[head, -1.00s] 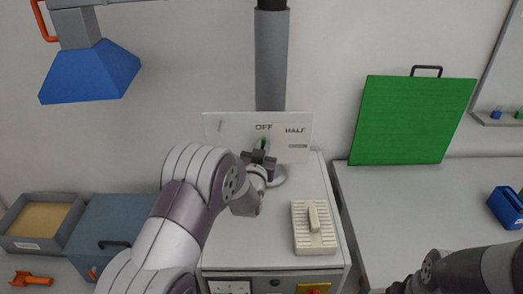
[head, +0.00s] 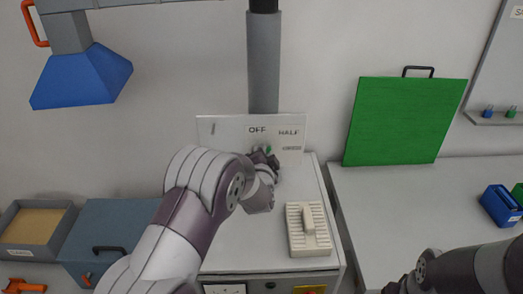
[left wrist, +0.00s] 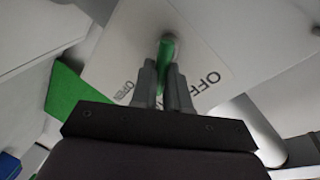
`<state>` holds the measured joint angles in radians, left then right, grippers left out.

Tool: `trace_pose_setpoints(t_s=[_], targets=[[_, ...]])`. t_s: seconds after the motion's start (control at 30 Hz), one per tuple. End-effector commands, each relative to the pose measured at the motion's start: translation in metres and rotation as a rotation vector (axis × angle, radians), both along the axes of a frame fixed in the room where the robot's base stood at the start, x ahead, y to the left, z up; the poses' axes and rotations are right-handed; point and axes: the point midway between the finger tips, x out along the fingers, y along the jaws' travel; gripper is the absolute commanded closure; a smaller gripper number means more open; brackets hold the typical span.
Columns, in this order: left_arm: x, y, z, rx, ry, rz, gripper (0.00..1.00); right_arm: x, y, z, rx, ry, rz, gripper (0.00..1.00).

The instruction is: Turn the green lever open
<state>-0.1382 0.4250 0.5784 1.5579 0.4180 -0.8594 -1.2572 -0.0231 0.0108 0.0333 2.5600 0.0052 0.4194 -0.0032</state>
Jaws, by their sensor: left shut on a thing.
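The green lever (head: 267,149) shows as a small bit in front of the white panel (head: 228,130), below and slightly right of the word OFF and left of HALF. My left gripper (head: 268,158) is at the lever, tilted to the right. In the left wrist view, the fingers of my left gripper (left wrist: 163,85) are shut on the green lever (left wrist: 166,52), whose upper part shows between and beyond them. The panel there shows OFF on the right and OPEN on the left. The lever's lower part is hidden by the fingers.
A grey cabinet (head: 250,235) stands under the panel, with a cream ribbed block with a handle (head: 307,229) on top. A grey post (head: 263,65) rises behind. A green board (head: 403,122) leans at the right. A blue hood (head: 85,78) hangs upper left.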

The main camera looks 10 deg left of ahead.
Motion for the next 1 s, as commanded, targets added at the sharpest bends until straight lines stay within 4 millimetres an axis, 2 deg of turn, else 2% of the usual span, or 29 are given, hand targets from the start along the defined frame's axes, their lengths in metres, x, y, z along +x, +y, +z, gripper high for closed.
trace_pose_setpoints(t_s=[0.1,0.5,1.0], targets=[[-0.002,-0.002,-0.006,0.1,0.046,-0.002,1.0,0.0,0.0,0.011,0.0,0.0,0.0,0.62],[-0.001,-0.004,-0.014,0.392,0.129,-0.002,1.0,0.0,0.0,0.032,0.0,0.0,0.0,0.62],[-0.001,-0.004,-0.019,0.525,0.167,-0.003,1.0,0.0,0.0,0.04,0.0,0.0,0.0,0.62]])
